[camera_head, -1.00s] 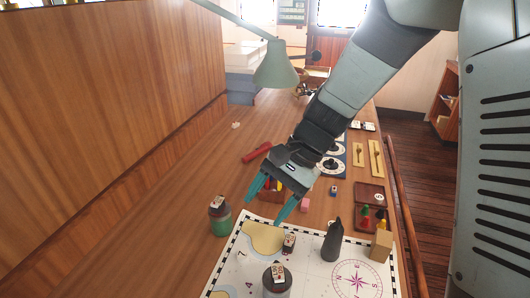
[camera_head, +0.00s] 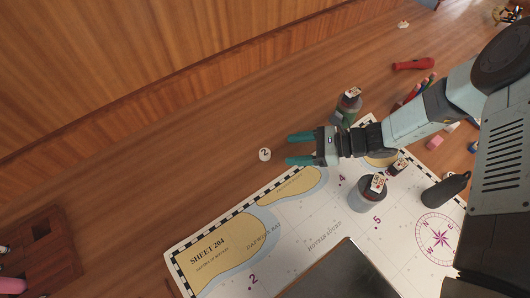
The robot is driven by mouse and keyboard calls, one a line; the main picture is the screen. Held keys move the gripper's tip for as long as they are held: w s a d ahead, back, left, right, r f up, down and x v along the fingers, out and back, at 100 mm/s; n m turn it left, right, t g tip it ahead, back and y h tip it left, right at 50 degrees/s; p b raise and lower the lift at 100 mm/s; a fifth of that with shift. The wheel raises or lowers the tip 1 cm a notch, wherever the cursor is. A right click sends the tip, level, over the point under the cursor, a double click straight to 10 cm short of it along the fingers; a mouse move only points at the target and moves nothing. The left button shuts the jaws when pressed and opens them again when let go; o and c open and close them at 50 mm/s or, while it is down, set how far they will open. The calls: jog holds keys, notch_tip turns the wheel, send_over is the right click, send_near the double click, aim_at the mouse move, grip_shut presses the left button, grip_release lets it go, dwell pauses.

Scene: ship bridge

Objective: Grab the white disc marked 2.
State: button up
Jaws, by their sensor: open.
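The white disc marked 2 (camera_head: 264,154) lies on the bare wooden desk, just beyond the upper left edge of the chart. Its number faces up. My gripper (camera_head: 288,149) is open and empty, with its two teal fingers pointing left toward the disc. The disc is a short way left of the fingertips, about level with the gap between them. I cannot tell how high the fingers are above the desk.
A nautical chart (camera_head: 310,220) covers the desk below the gripper. A green-based canister (camera_head: 344,110) stands above the gripper. A grey canister (camera_head: 366,196) and a dark bottle-like object (camera_head: 446,190) stand on the chart. A wooden compartment tray (camera_head: 48,240) is at lower left.

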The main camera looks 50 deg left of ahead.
aim_at(265, 153)
jog(key=x, duration=0.8)
jog(key=shift+w+f, duration=0.1)
jog(key=shift+f, duration=0.1)
jog(key=c, duration=1.1)
